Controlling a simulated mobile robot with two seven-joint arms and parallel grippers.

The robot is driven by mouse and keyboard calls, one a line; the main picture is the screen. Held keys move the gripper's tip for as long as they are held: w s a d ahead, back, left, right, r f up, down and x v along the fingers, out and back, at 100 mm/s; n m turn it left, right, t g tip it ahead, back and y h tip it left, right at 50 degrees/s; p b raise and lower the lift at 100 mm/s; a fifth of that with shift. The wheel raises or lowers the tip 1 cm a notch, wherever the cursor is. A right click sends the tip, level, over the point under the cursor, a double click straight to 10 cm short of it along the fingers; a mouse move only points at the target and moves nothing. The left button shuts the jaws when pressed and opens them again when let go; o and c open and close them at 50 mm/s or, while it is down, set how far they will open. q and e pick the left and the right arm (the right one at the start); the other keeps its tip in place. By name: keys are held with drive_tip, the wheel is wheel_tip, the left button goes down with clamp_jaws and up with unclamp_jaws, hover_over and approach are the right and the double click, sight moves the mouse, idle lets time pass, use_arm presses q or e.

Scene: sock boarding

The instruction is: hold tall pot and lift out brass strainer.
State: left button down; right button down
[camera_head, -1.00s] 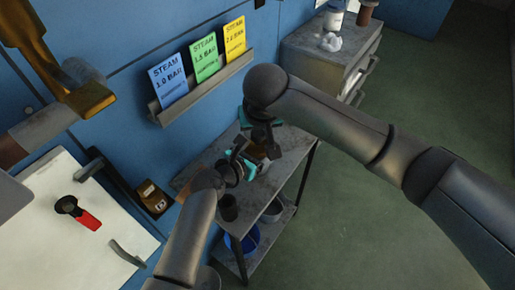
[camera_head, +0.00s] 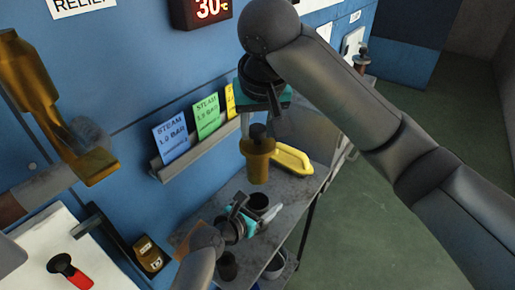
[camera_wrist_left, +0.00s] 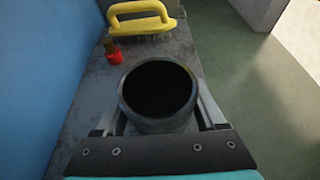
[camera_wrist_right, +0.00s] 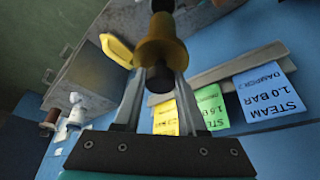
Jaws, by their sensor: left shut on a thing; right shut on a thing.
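The tall pot (camera_wrist_left: 160,124) is a grey cylinder with an empty-looking dark inside. It stands upright on the narrow metal bench and also shows, partly hidden, in the head view (camera_head: 258,202). My left gripper (camera_head: 254,215) is low beside the bench top and shut on the pot, one finger on each side in the left wrist view. The brass strainer (camera_head: 257,162) hangs upright in the air above the pot, clear of its rim. My right gripper (camera_head: 260,112) is shut on the strainer's dark top knob (camera_wrist_right: 159,80). The strainer's brass body also shows in the right wrist view (camera_wrist_right: 163,45).
A yellow-handled brush (camera_head: 292,158) lies on the bench behind the pot, with a small red item (camera_wrist_left: 113,55) nearby. A rack (camera_head: 190,148) with steam cards is on the blue wall at left. A dark cup (camera_head: 228,266) is low in front.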

idle(0.4)
use_arm(q)
drive_tip(key=shift+c, duration=0.2)
unclamp_jaws()
drive_tip(key=shift+o, duration=0.2)
drive_tip(key=shift+s, duration=0.1)
